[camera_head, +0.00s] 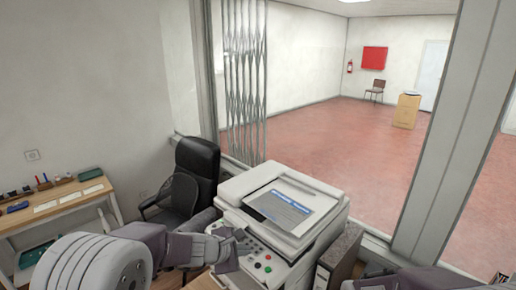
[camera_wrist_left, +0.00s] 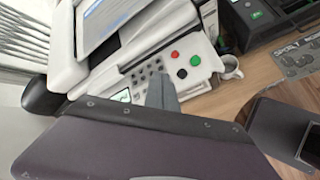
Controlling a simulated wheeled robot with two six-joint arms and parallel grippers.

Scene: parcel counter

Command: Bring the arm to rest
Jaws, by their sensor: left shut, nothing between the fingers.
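My left gripper (camera_head: 238,240) is at the control panel side of a white copier (camera_head: 316,190), shut and empty. In the left wrist view its grey fingers (camera_wrist_left: 162,95) show in front of the panel, left of the red button (camera_wrist_left: 195,60) and green button (camera_wrist_left: 175,54). I cannot tell whether the fingers touch the panel.
A black office chair (camera_head: 195,165) stands behind my left arm. A wooden side table (camera_head: 60,205) is at the left. In the left wrist view, a white mug (camera_wrist_left: 232,68) stands beside the copier.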

